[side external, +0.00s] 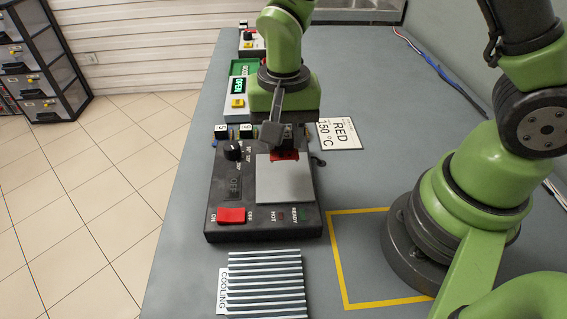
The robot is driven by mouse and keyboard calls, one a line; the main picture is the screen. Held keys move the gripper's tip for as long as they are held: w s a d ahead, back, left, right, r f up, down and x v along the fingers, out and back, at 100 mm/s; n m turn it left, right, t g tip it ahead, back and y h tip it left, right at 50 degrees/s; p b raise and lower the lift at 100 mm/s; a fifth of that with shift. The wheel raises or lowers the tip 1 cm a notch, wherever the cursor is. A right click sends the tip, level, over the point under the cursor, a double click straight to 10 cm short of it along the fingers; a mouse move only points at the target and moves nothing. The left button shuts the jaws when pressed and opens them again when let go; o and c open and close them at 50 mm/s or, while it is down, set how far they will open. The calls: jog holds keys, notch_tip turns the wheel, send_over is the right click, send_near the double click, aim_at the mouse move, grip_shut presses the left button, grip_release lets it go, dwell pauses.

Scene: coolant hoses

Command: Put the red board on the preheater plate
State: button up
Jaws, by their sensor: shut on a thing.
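The preheater is a black box with a grey square plate (285,186) on its right part. The red board (285,155) shows as a small dark red patch at the plate's far edge. My gripper (286,147) is shut on the board, above the far edge of the plate. The gripper and wrist hide most of the board. I cannot tell whether the board touches the plate. The preheater carries a black dial (233,150), a red switch (231,215) marked ON and OFF, and small HOT and READY lamps.
A card reading "RED 150 °C" (340,135) lies right of the preheater. A ribbed cooling rack (265,285) lies in front. A device with a green OPEN display (237,87) and a green tray stand behind. Yellow tape (336,260) marks bare table at the right.

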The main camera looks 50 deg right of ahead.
aim_at(284, 175)
jog(key=shift+f, duration=3.05)
jog(key=shift+f, duration=0.15)
jog(key=o, duration=0.9)
